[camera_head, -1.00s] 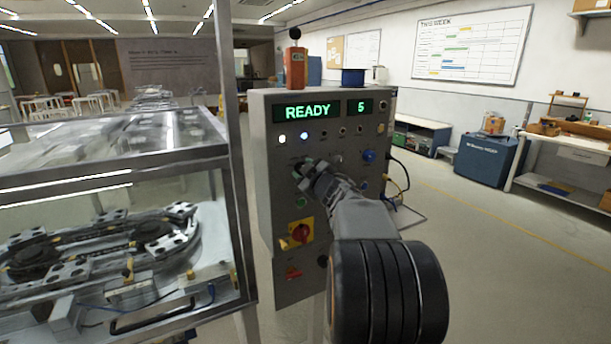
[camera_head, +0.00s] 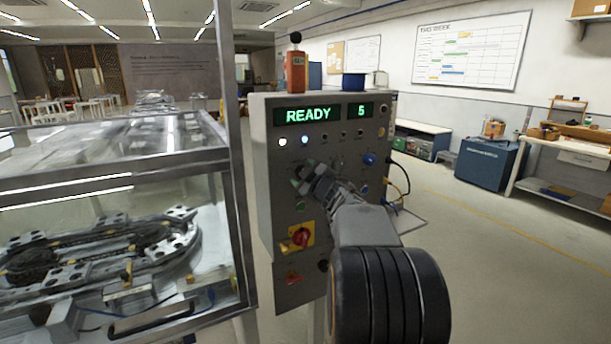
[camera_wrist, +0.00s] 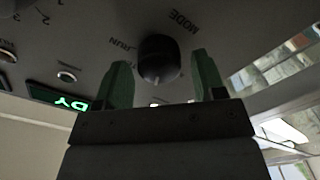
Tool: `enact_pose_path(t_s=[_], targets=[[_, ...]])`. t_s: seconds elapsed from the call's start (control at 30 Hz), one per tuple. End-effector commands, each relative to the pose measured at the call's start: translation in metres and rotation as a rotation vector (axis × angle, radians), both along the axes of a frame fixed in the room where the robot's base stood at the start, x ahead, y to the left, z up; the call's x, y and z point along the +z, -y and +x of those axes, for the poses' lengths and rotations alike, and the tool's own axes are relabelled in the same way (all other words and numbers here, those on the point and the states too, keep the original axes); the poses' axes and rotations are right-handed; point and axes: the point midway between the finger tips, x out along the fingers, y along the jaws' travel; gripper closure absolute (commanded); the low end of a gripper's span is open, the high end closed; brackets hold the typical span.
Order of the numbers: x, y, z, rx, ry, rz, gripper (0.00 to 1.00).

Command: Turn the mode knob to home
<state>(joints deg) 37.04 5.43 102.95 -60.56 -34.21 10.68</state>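The mode knob (camera_wrist: 158,60) is a round black knob on the grey panel, seen close up in the wrist view. The label MODE and a label that reads RUN are beside it. My gripper (camera_wrist: 158,82) is open, with one green finger on each side of the knob and gaps left between fingers and knob. I cannot tell how deep the fingers reach around it. In the head view my gripper (camera_head: 305,180) is at the left part of the control panel (camera_head: 275,225), and it hides the knob there.
The panel's display (camera_head: 308,114) reads READY, and a smaller one (camera_head: 360,110) shows a digit. A red rotary switch on a yellow plate (camera_head: 301,236) sits below my gripper. A blue button (camera_head: 368,159) is to the right. A glass-walled ring track cabinet (camera_head: 130,180) stands left.

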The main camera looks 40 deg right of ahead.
Motion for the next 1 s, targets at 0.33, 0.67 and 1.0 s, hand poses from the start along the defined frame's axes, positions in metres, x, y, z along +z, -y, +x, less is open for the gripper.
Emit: enact_pose_path(t_s=[0.33, 0.67, 1.0], targets=[[-0.001, 0.000, -0.003, -0.001, -0.001, 0.001, 0.31], [0.000, -0.007, -0.056, -0.004, 0.001, 0.000, 0.31], [0.000, -0.015, -0.116, -0.004, 0.001, -0.001, 0.31]])
